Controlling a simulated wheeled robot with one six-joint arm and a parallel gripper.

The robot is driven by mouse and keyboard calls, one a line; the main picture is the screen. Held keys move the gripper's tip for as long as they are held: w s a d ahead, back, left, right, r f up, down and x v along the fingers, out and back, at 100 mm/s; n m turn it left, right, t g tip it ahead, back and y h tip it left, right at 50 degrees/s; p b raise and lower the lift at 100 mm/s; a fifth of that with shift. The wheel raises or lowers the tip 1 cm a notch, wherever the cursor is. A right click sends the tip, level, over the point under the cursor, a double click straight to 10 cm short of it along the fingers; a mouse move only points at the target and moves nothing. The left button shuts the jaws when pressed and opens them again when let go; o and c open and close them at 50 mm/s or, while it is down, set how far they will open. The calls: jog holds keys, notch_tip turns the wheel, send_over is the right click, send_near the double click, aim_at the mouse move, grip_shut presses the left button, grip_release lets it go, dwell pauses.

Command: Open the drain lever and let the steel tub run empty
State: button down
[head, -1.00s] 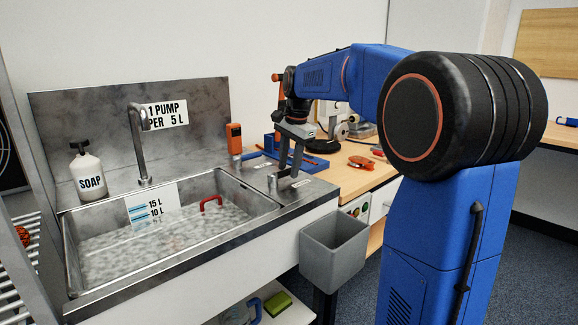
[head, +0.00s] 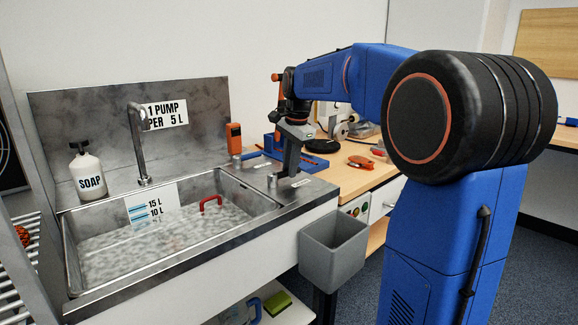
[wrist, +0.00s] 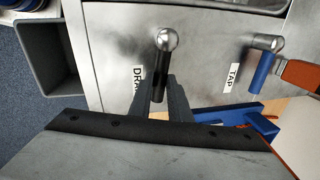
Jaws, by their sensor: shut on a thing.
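The steel tub (head: 243,217) holds water with ripples or foam on its surface. A gauge plate (head: 152,205) inside marks 15 L and 10 L, with the water below the 10 L line. The drain lever has a round metal knob and a dark handle (wrist: 161,66), beside a partly hidden label in the wrist view. My gripper (head: 288,165) points down at the counter right of the tub, its fingers shut on the drain lever's handle. The lever's grip is mostly hidden by the fingers in the head view.
A tap lever with a blue handle (wrist: 262,70) stands close by. A faucet (head: 138,150) and soap bottle (head: 88,172) stand behind the tub. A red-handled object (head: 211,201) sits in the water. A grey bin (head: 333,250) hangs at the counter's front.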

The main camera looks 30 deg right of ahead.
jog(key=s+m, duration=0.1)
jog(key=m, duration=0.1)
jog(key=s+m+h, duration=0.1)
jog(key=s+m, duration=0.1)
jog(key=m, duration=0.1)
jog(key=shift+a, duration=0.2)
jog(key=m, duration=0.1)
jog(key=s+a+m, duration=0.1)
jog(key=m, duration=0.1)
jog(key=shift+s+m+h, duration=0.2)
jog(key=shift+m+h, duration=0.1)
jog(key=shift+s+a+m+g, duration=0.2)
jog(key=shift+s+a+m, duration=0.1)
jog(key=shift+m, duration=0.5)
jog(key=shift+s+a+m+g, duration=0.2)
jog(key=shift+s+a+m, duration=0.05)
jog(key=shift+m, duration=0.55)
jog(key=shift+h, duration=0.3)
jog(key=c, duration=1.6)
grip_release()
jog(key=shift+c, duration=0.2)
jog(key=shift+r, duration=0.1)
notch_tip(320, 180, up, 17)
jog(key=s+a, duration=0.2)
jog(key=shift+a, duration=0.35)
jog(key=shift+s, duration=0.1)
